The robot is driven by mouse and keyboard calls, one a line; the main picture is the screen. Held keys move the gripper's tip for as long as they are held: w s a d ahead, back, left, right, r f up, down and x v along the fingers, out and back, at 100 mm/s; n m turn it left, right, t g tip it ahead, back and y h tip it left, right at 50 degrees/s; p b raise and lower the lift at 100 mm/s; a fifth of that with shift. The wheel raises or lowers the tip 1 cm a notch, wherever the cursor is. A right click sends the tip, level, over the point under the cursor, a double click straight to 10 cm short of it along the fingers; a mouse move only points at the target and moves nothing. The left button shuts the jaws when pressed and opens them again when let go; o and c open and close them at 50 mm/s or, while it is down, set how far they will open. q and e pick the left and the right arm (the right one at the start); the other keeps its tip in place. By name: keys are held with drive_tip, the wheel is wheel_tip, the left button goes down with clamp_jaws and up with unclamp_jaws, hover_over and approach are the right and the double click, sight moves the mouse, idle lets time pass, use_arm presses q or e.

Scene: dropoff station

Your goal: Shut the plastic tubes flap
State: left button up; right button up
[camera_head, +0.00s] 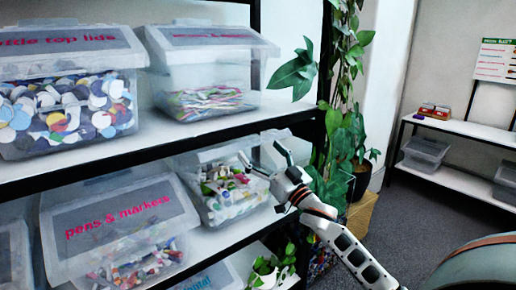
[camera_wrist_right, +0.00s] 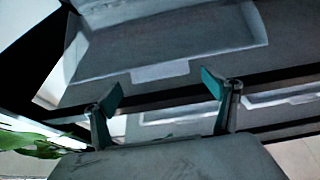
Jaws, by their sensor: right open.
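A clear plastic bin (camera_head: 228,196) full of small white and coloured pieces stands on the middle shelf, to the right of the pens & markers bin. No label reading plastic tubes is legible, so I cannot confirm that this is the named bin. Its upper part is partly behind my right gripper (camera_head: 264,160), and I cannot tell how its flap stands. My right gripper is open and empty in front of that bin's upper right. In the right wrist view, its two fingers (camera_wrist_right: 161,90) are spread before a grey translucent bin lid (camera_wrist_right: 165,45). Contact cannot be told. My left gripper is not in view.
The pens & markers bin (camera_head: 118,222) stands to the left. The upper shelf holds a bottle top lids bin (camera_head: 62,100) and another lidded bin (camera_head: 205,70). Open floor (camera_head: 415,205) lies farther right.

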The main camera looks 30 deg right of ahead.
drive_tip(key=shift+w+r, duration=0.3)
drive_tip(key=shift+w, duration=0.35)
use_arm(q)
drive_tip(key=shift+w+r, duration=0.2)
use_arm(e)
drive_tip(key=shift+w, duration=0.15)
drive_tip(key=shift+c, duration=0.3)
